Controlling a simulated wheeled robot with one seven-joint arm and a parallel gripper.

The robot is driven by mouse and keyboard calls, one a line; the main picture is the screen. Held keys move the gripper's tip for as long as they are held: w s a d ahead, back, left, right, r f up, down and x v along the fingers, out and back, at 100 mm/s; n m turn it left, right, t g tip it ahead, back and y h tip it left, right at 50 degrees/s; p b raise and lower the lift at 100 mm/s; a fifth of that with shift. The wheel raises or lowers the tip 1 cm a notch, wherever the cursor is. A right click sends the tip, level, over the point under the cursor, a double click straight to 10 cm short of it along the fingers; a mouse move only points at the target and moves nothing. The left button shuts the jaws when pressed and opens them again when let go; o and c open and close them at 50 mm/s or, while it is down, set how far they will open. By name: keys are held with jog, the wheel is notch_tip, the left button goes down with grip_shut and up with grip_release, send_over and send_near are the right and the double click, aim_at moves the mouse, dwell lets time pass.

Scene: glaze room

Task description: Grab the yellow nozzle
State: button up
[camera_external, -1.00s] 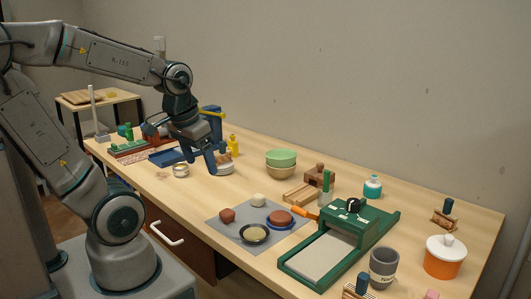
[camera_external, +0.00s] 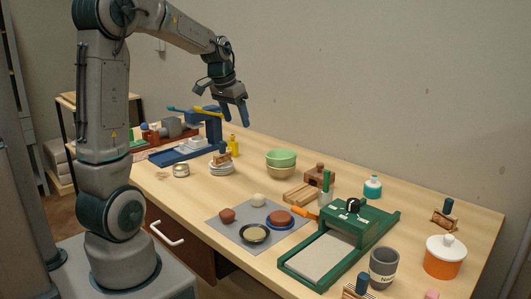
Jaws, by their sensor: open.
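A small yellow piece with a narrow top (camera_external: 233,145), which looks like the yellow nozzle, stands upright on the table behind the stacked white dishes. My gripper (camera_external: 235,120) points down with its two dark blue fingers apart. It hangs above the yellow piece in this view, empty and clear of it. The exact gap in depth is hard to judge.
A blue stand with a yellow-tipped lever (camera_external: 208,122) is close to the left of my gripper. White dishes (camera_external: 221,168) are in front, with a wooden-handled tool on them. Green and tan bowls (camera_external: 281,160) stand to the right.

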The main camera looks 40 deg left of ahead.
jog(key=w+a+f, duration=0.3)
jog(key=w+a, duration=0.5)
jog(key=a, duration=0.2)
send_near(231, 142)
jog(key=shift+t, duration=0.4)
jog(key=p+x, duration=0.2)
jog(key=x, duration=0.5)
jog(key=shift+f, duration=0.3)
jog(key=shift+p+x, duration=1.2)
jog(key=shift+x, duration=1.5)
jog(key=shift+s+a, duration=0.15)
jog(key=c, duration=1.1)
